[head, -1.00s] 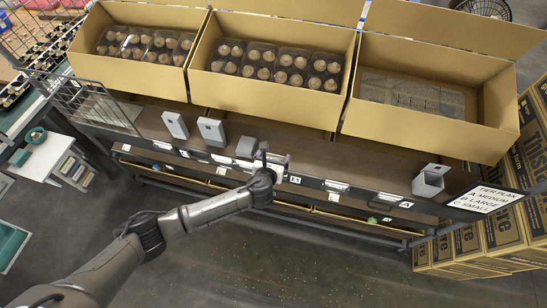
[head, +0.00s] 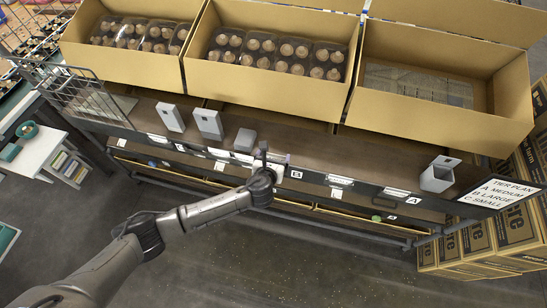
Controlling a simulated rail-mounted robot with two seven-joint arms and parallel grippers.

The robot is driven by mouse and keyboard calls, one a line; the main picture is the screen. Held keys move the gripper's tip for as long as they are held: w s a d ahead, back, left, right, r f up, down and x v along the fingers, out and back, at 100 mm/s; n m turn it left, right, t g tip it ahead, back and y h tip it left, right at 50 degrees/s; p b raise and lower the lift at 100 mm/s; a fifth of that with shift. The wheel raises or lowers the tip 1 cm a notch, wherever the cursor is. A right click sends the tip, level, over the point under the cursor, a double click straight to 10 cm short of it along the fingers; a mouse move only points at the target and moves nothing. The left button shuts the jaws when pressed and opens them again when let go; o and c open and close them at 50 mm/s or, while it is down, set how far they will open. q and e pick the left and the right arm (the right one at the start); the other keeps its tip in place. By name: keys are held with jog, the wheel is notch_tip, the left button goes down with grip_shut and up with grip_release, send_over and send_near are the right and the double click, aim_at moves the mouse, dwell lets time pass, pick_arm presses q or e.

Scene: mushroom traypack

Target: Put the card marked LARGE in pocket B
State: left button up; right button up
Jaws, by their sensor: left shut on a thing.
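My left gripper (head: 265,158) is at the front rail (head: 318,177) of the shelf, just left of the label B (head: 297,174). It is shut on a small, thin, pale thing, mostly hidden by the fingers; I cannot read any marking on it. A pale strip (head: 277,158) shows at the fingers, on the rail. I cannot tell whether the held thing is inside a pocket or in front of it. My right gripper is not in view.
A sign (head: 500,193) reads TIER PLAN, A MEDIUM, B LARGE, C SMALL. Label A (head: 411,200) is further right on the rail. Grey holders (head: 207,125) and another at right (head: 437,176) stand on the shelf. Cardboard boxes (head: 270,97) stand behind, two with mushroom packs.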

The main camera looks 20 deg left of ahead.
pick_arm(q)
jog(key=shift+f+b, duration=1.55)
jog(key=shift+f, duration=0.9)
jog(key=shift+f, duration=0.2)
jog(key=o, duration=0.6)
